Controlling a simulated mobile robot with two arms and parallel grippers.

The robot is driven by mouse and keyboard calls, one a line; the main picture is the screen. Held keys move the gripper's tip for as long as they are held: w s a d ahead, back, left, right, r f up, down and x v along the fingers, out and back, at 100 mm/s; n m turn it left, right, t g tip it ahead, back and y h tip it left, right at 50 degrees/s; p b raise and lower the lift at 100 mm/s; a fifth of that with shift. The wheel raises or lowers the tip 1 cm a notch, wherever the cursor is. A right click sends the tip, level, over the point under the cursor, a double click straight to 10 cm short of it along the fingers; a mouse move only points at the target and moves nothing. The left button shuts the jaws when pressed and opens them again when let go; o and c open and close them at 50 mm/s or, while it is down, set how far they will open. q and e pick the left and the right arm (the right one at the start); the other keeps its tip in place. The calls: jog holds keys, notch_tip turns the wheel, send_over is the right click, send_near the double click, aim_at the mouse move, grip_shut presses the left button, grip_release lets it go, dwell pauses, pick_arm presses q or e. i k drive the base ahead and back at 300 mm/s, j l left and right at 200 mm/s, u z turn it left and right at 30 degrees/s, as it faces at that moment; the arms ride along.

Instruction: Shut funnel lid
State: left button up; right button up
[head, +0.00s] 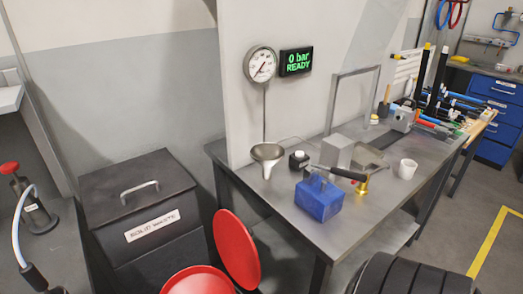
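A red round lid (237,248) stands tilted up at the bottom centre of the head view. It rises at the right edge of a red round piece (198,281), which looks like the funnel and is cut off by the bottom of the picture. The lid is open, not lying over the funnel. What is under the red funnel is out of view. Neither of my grippers is in view.
A dark ribbed shape (410,276) fills the bottom right.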

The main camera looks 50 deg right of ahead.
aim_at(237, 250)
jog(key=k+l+u, duration=0.1)
jog(key=l, duration=0.35)
jog(key=k+l+u, duration=0.1)
jog(key=l, duration=0.35)
jog(key=k+l+u, duration=0.1)
jog(key=l, duration=0.3)
jog(key=k+l, duration=0.15)
jog(key=l, duration=0.25)
jog(key=k+l+u, duration=0.15)
jog(key=l, duration=0.3)
jog(key=k+l+u, duration=0.1)
jog(key=l, duration=0.3)
jog(key=k+j+u, duration=0.1)
jog(key=j, duration=0.35)
jog(key=k+u, duration=0.05)
